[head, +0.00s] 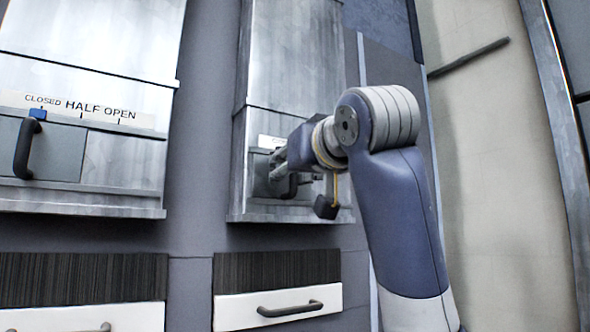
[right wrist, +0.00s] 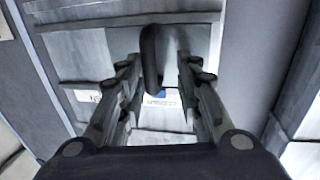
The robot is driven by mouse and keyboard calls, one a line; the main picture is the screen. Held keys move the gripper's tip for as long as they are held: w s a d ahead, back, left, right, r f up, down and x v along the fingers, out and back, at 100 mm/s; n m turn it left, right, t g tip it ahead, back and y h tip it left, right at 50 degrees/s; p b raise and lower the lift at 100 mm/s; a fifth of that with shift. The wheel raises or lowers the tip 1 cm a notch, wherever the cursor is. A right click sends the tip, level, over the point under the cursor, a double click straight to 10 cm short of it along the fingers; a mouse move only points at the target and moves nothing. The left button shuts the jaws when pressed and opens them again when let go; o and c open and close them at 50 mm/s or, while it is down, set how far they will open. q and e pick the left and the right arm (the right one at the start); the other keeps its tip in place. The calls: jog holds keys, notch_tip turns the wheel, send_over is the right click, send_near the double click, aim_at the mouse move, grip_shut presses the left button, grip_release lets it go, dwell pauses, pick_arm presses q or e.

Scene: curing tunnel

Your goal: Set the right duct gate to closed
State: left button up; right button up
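The right duct (head: 295,50) is a grey metal housing; its gate plate (head: 262,182) is near the bottom, largely hidden behind my arm in the head view. The white label strip (head: 268,141) above the plate is mostly covered. My right gripper (head: 279,172) is at this gate. In the right wrist view, my right gripper (right wrist: 157,72) is open, with the gate's black handle (right wrist: 151,57) between its fingers, nearer the left one. A blue marker (right wrist: 168,92) shows by the label; I cannot tell which setting it marks. My left gripper is out of view.
The left duct gate has a black handle (head: 27,148) and a blue marker (head: 38,114) at CLOSED on its CLOSED, HALF, OPEN label (head: 82,108). White drawers with a grey handle (head: 290,308) are below. A pale wall (head: 490,150) is at the right.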

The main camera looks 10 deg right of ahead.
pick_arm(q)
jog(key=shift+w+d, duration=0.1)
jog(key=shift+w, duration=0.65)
pick_arm(e)
jog(key=s+d, duration=0.1)
jog(key=s, duration=1)
jog(key=shift+s+d, duration=0.4)
